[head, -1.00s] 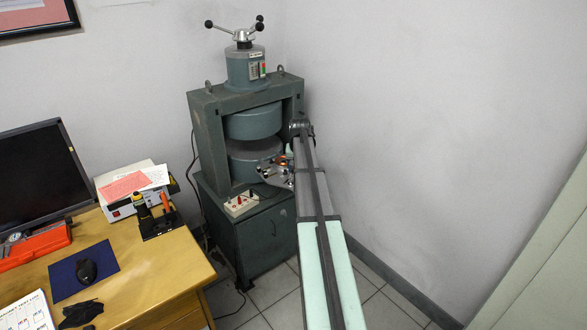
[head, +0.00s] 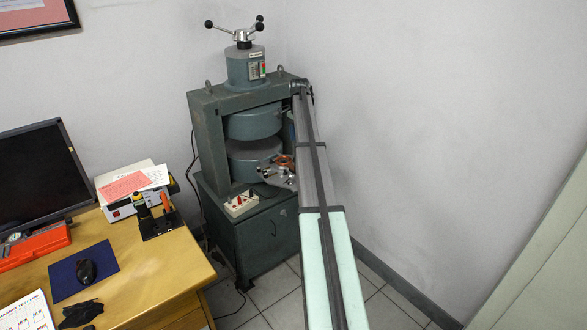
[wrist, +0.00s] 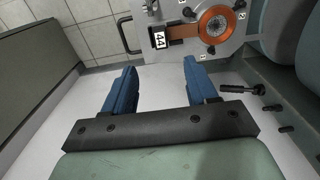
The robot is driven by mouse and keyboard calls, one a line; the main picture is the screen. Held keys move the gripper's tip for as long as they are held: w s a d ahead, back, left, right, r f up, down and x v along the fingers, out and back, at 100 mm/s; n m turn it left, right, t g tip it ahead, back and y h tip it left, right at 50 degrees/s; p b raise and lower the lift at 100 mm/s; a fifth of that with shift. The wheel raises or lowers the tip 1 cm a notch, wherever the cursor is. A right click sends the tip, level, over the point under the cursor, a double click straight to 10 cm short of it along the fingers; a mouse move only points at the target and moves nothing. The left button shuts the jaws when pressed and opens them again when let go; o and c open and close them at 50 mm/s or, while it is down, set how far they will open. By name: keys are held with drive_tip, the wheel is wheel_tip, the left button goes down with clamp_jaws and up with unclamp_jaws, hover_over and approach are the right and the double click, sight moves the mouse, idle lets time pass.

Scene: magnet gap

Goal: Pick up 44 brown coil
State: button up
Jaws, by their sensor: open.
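The brown coil (wrist: 213,26) is an orange-brown ring with a dark hub. In the head view the coil (head: 285,160) shows in front of the magnet, partly behind my arm. My gripper (wrist: 160,66) has two blue fingers spread apart with nothing between them. In the wrist view the coil lies beyond the fingertips and to the right. In the head view my gripper is mostly hidden by my arm.
The large grey-green magnet (head: 246,125) with round poles stands in the corner on a cabinet (head: 268,240). A small box with red terminals (head: 240,204) sits at its front. A desk (head: 150,270) with a monitor is at left. A knob (wrist: 240,89) sticks out right of my fingers.

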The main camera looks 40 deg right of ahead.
wheel_tip(320, 180, down, 14)
drive_tip(key=shift+d+r, duration=0.1)
drive_tip(key=shift+d, duration=0.05)
idle(0.7)
clamp_jaws()
idle(0.4)
